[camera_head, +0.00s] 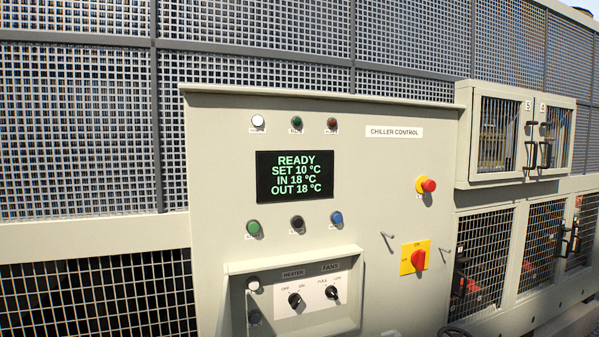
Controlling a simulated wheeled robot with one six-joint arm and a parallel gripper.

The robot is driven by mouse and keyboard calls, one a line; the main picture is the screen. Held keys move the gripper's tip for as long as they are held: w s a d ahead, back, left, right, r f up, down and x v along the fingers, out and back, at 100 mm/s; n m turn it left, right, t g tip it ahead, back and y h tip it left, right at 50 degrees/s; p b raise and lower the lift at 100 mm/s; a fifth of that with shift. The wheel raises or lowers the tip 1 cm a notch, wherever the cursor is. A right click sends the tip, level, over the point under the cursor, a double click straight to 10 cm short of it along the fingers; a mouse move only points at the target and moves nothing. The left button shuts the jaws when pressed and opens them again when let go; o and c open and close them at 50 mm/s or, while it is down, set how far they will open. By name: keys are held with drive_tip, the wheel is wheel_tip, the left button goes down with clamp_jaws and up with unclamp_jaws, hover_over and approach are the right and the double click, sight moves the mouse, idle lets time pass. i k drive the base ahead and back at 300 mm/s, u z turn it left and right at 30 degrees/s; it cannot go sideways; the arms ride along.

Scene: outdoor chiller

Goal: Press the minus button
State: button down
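The chiller control panel (390,190) faces me in the head view. Its display (295,176) reads READY, SET 10 °C, IN 18 °C, OUT 18 °C. Below it are a green button (253,228), a black button (297,222) and a blue button (337,218). A pale round button (253,284) sits above a dark round one (254,317) at the left of the recessed lower box. The small labels are too blurred to read, so I cannot tell which button is minus. My gripper is not in view.
The lower box frame (293,258) stands out around the HEATER knob (294,300) and FANS knob (332,292). A red emergency stop (427,185) and a red rotary switch (418,260) sit at right. A cabinet (467,140) juts out beyond them.

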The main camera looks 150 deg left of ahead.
sight(255, 318)
drive_tip(key=z, duration=2.3)
drive_tip(key=k, duration=2.45)
drive_tip(key=z, duration=1.45)
